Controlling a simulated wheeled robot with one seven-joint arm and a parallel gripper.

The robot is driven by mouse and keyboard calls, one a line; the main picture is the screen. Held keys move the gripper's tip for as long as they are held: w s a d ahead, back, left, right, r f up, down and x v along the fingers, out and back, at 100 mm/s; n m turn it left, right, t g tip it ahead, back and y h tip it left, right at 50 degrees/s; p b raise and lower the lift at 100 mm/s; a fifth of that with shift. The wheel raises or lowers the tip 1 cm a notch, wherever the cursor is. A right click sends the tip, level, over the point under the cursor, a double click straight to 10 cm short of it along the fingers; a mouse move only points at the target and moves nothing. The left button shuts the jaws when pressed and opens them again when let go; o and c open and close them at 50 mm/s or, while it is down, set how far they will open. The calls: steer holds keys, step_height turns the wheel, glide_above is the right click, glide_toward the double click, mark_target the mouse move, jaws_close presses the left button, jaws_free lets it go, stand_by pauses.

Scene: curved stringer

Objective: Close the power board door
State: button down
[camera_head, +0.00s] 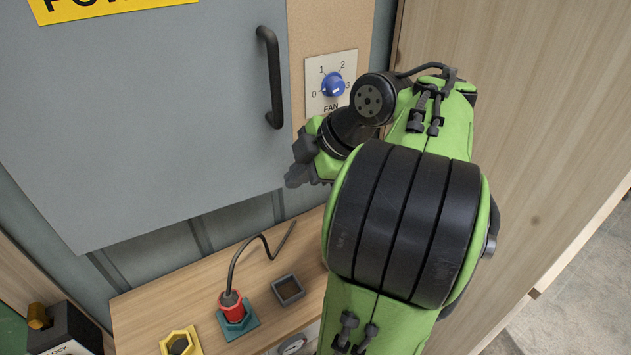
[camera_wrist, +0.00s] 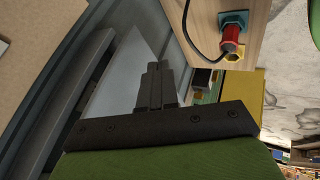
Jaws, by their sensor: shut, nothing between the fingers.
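The power board door (camera_head: 150,110) is a grey panel in the head view, with a black bar handle (camera_head: 272,78) near its right edge. A yellow label (camera_head: 110,5) is cut off at the top. Its right edge lies beside the wood-coloured panel; I cannot tell whether a gap is left there. My gripper (camera_head: 294,177) is low by the door's lower right corner, below the handle, partly hidden by my arm. In the wrist view the fingers (camera_wrist: 157,70) are together and empty, with a pale grey surface behind them. Contact with the door cannot be told.
A fan switch with a blue knob (camera_head: 333,85) is right of the handle. Below the door, a wooden ledge (camera_head: 185,285) carries a red plug (camera_head: 232,305) with a black cable and an empty dark square socket (camera_head: 288,290). A wooden wall (camera_head: 540,120) stands at right.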

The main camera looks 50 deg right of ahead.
mark_target(290, 144)
steer(key=shift+w+d+r, duration=0.15)
steer(key=shift+w+d, duration=0.15)
steer(key=shift+w, duration=0.35)
steer(key=shift+w+d+r, duration=0.1)
steer(key=shift+w+d, duration=0.15)
steer(key=shift+w, duration=0.4)
steer(key=w, duration=0.1)
steer(key=w+d+p, duration=0.1)
steer(key=w+p, duration=0.1)
steer(key=shift+w+d+r, duration=0.1)
steer(key=shift+w+d, duration=0.2)
steer(key=shift+d, duration=0.05)
steer(key=shift+a, duration=0.15)
